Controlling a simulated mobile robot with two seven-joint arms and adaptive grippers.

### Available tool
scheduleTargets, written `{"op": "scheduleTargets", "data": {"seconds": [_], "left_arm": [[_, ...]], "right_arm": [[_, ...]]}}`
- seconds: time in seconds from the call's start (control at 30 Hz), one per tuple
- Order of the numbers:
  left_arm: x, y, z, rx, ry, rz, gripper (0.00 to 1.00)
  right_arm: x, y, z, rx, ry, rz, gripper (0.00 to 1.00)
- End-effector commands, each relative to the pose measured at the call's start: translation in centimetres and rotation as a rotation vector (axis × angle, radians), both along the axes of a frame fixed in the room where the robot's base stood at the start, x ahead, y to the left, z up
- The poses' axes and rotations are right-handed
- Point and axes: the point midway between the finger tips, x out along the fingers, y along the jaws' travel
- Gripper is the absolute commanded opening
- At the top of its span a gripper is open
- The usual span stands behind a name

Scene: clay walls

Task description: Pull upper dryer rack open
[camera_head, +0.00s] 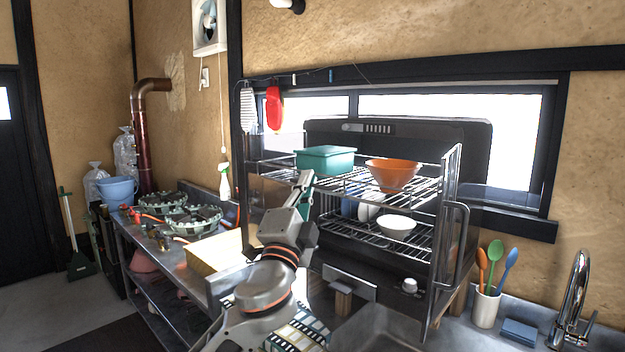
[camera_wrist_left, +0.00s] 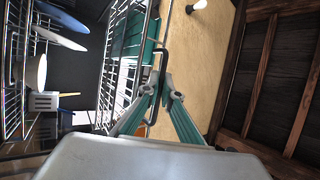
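The dish dryer stands on the counter under the window with its front open. Its wire upper rack (camera_head: 345,184) holds a teal container (camera_head: 325,159) and an orange bowl (camera_head: 392,173). My left gripper (camera_head: 306,178) is at the front left of this rack. In the left wrist view the rack (camera_wrist_left: 112,62) and its dark handle (camera_wrist_left: 167,38) show close up. The teal fingers of my left gripper (camera_wrist_left: 163,88) are close together, with the handle bar between their tips. The exact contact is small in the picture. My right gripper is in neither view.
The lower rack (camera_head: 350,230) holds a white bowl (camera_head: 396,226) and plates. A metal side frame (camera_head: 447,225) bounds the dryer on the right. A utensil cup (camera_head: 485,308) and faucet (camera_head: 574,290) stand farther right. Gas burners (camera_head: 192,219) are on the left counter.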

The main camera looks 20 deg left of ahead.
Motion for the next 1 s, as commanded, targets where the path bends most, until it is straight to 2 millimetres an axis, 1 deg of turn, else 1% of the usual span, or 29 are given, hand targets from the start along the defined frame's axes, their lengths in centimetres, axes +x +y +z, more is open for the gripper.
{"op": "scheduleTargets", "data": {"seconds": [0.33, 0.4, 0.77, 0.87, 1.0], "left_arm": [[-0.1, -0.1, -0.1, 0.000, 0.001, -0.002, 0.00], [-0.1, -0.1, -0.1, 0.000, 0.001, -0.002, 0.12], [-0.2, 0.0, -0.2, 0.000, 0.001, -0.002, 0.12], [-0.8, -0.2, -0.6, -0.001, 0.002, -0.002, 0.12], [-2.7, -0.4, -1.8, -0.003, 0.003, -0.004, 0.12]], "right_arm": [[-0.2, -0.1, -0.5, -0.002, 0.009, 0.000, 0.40], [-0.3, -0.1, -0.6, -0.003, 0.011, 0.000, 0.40], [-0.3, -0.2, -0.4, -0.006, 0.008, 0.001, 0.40], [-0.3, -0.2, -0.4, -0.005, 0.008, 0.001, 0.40], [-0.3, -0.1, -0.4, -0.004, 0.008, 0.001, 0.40]]}}
